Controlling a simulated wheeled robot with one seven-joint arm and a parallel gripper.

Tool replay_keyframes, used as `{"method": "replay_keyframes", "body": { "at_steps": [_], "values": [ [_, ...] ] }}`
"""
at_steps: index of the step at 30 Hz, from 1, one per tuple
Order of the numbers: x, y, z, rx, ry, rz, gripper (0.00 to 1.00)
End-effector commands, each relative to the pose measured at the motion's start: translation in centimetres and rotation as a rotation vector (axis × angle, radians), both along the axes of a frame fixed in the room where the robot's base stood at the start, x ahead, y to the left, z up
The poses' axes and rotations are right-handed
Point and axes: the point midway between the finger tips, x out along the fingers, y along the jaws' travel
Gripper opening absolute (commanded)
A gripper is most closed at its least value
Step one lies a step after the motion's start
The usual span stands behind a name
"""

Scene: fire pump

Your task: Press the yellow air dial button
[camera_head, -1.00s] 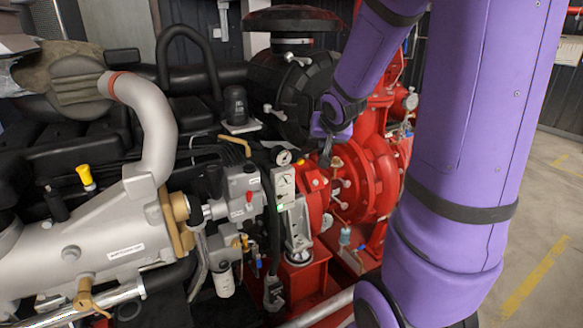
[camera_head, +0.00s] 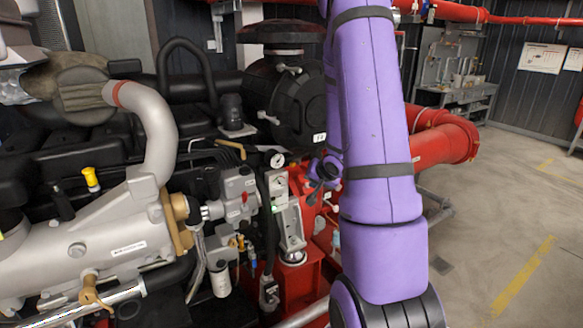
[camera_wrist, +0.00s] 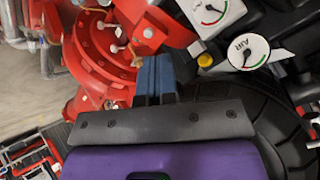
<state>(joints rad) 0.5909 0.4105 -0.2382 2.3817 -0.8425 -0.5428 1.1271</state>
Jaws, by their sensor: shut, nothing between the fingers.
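In the wrist view a white round dial marked AIR (camera_wrist: 248,52) is at the upper right. A yellow button (camera_wrist: 205,60) sits just left of it in the picture. The round dial (camera_head: 278,160) on the pump panel also shows in the head view, but I cannot make out the yellow button there. My gripper (camera_wrist: 155,60) is shut and empty, its blue fingers together, left of the button and apart from it in the picture. In the head view my gripper (camera_head: 318,178) is partly seen, to the right of the dials.
Another white dial (camera_wrist: 214,12) is above the button in the wrist view. The red pump housing (camera_wrist: 105,50) is to the left of the fingers. Black ribbed housing (camera_wrist: 245,115) lies below right. A red pipe (camera_head: 440,145) and open floor are at the right in the head view.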

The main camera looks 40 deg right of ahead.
Motion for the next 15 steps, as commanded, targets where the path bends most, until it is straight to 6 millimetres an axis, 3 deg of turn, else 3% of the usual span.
{"method": "replay_keyframes", "body": {
  "at_steps": [8, 15],
  "values": [
    [0.1, 0.0, 0.0, -0.001, 0.0, 0.001, 0.0],
    [1.9, -0.4, 0.0, -0.003, 0.001, 0.003, 0.0]
  ]
}}
